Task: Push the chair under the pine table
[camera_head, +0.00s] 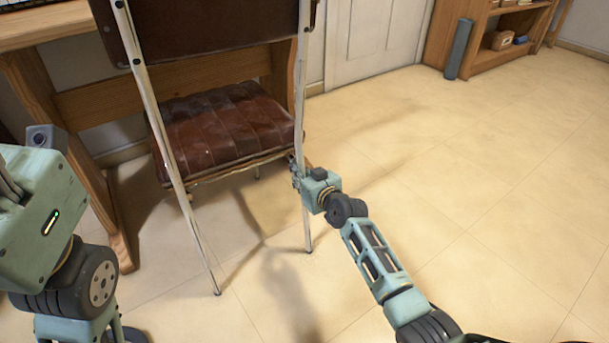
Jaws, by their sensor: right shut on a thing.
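The chair has a padded brown leather seat (225,122), a dark backrest (215,22) and thin white metal legs. It stands upright with its back toward me and its seat toward the pine table (45,26). The seat hides part of the table's wooden crossbar. My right gripper (297,174) is shut on the chair's right white upright, at about seat height. The wrist partly hides its fingers. My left gripper (10,182) is at the left edge, apart from the chair. Its fingers are mostly cut off, so its opening cannot be told.
A table leg (75,165) stands left of the chair. A white door (372,42) and a wooden shelf (505,42) stand along the back wall. A grey-blue cylinder (459,48) stands by the shelf. The tiled floor at the right is clear.

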